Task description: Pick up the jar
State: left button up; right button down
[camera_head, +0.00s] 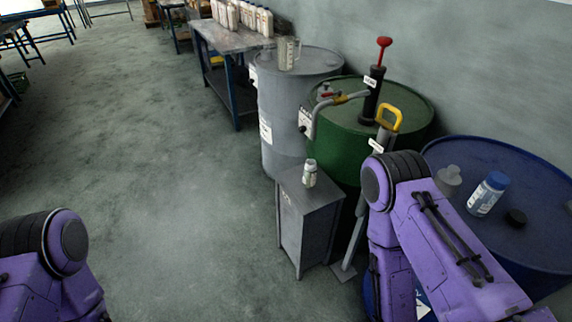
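A small pale jar with a greenish label (310,174) stands upright on top of a grey cabinet (306,235) near the middle of the view. A clear jug-like vessel (288,54) stands on the grey drum (285,120) behind it. A white bottle with a blue cap (486,194) and a greyish bottle (448,180) are on the blue drum (500,155) at the right. I cannot tell for certain which of these is the task's jar. Only purple links of my two arms show, at the lower left and lower right; neither gripper is in view.
A green drum (345,135) carries a hand pump with a red knob (384,42) and a curved spout. A yellow-handled tool (389,118) leans in front of it. The floor left of the cabinet is clear.

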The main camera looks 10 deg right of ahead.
aim_at(310, 173)
jog(key=z, duration=0.15)
jog(key=i, duration=0.8)
jog(key=z, duration=1.15)
jog(key=i, duration=0.5)
jog(key=z, duration=0.45)
